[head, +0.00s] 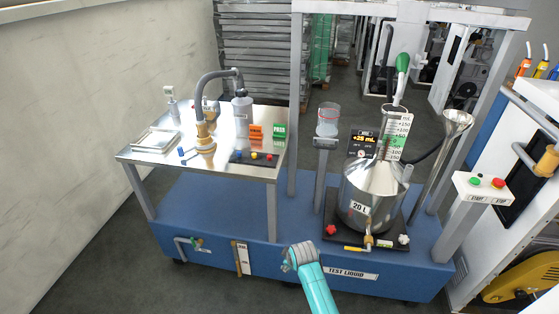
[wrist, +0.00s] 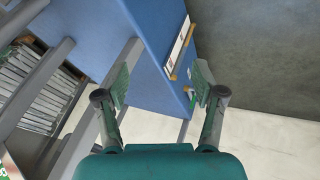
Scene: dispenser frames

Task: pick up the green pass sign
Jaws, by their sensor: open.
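The green pass sign (head: 279,131) stands upright on the right part of the steel table in the head view, just right of an orange sign (head: 255,132). I cannot make it out for sure in the wrist view. My gripper (wrist: 161,84) is open and empty in the wrist view, its two fingers wide apart in front of the blue base. In the head view my arm shows low in the middle, in front of the blue base and well apart from the sign. The fingers cannot be made out there.
The steel table (head: 150,152) also bears a grey bottle (head: 242,114), a brass fitting with a curved pipe (head: 205,140) and a black button strip (head: 254,158). A frame post (head: 293,100) stands just right of the sign. A steel vessel (head: 370,190) stands further right.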

